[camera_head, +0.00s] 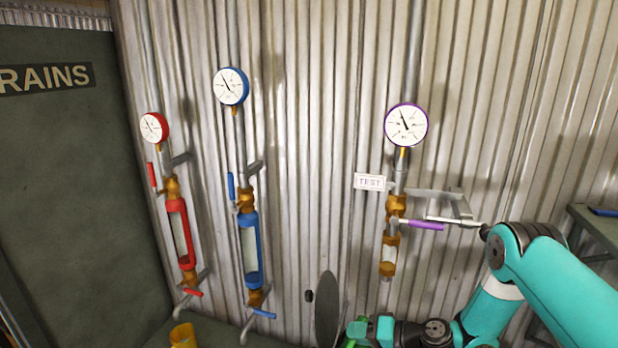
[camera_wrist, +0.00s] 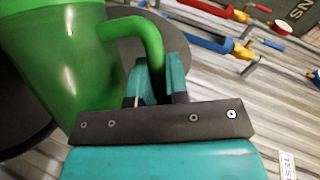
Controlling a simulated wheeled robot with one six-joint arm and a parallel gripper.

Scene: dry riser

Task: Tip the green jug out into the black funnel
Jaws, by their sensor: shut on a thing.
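The green jug (camera_wrist: 70,50) fills the upper left of the wrist view, tilted in the picture. Its handle (camera_wrist: 140,28) passes between the fingers of my gripper (camera_wrist: 158,78), which is shut on it. In the head view my gripper (camera_head: 366,330) is at the bottom edge, with only small green bits of the jug (camera_head: 351,343) showing. A dark round shape (camera_wrist: 18,115) lies behind the jug at the left of the wrist view; I cannot tell whether it is the black funnel. The jug's mouth and contents are hidden.
A dark grey disc (camera_head: 327,308) stands beside my gripper. Red (camera_head: 180,235), blue (camera_head: 250,248) and purple-marked (camera_head: 390,255) gauge pipes run down the corrugated wall. A yellow container (camera_head: 183,336) is at the bottom left. A wall bracket (camera_head: 440,205) is near my arm.

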